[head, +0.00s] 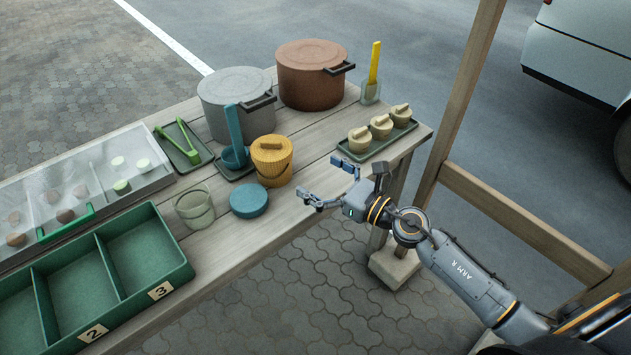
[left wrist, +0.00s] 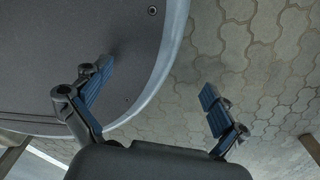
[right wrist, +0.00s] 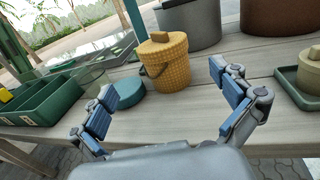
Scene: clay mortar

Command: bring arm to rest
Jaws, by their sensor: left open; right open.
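My right gripper (head: 330,181) is open and empty in the head view, in front of the table's near edge, with its arm coming in from the right. In the right wrist view its two blue-padded fingers (right wrist: 172,98) stand wide apart, with nothing between them. A yellow woven pot with a lid (right wrist: 165,62) stands on the table beyond the fingers, apart from them. My left gripper (left wrist: 155,98) shows only in the left wrist view. It is open and empty, over paving and beside a dark rounded surface.
The wooden table (head: 309,192) holds a yellow pot (head: 271,158), a blue lid (head: 249,200), a clear bucket (head: 195,207), a green divided bin (head: 141,250), a grey pot (head: 237,101), a brown pot (head: 311,75) and a tray of small lidded jars (head: 378,140). A wooden post (head: 462,97) stands right.

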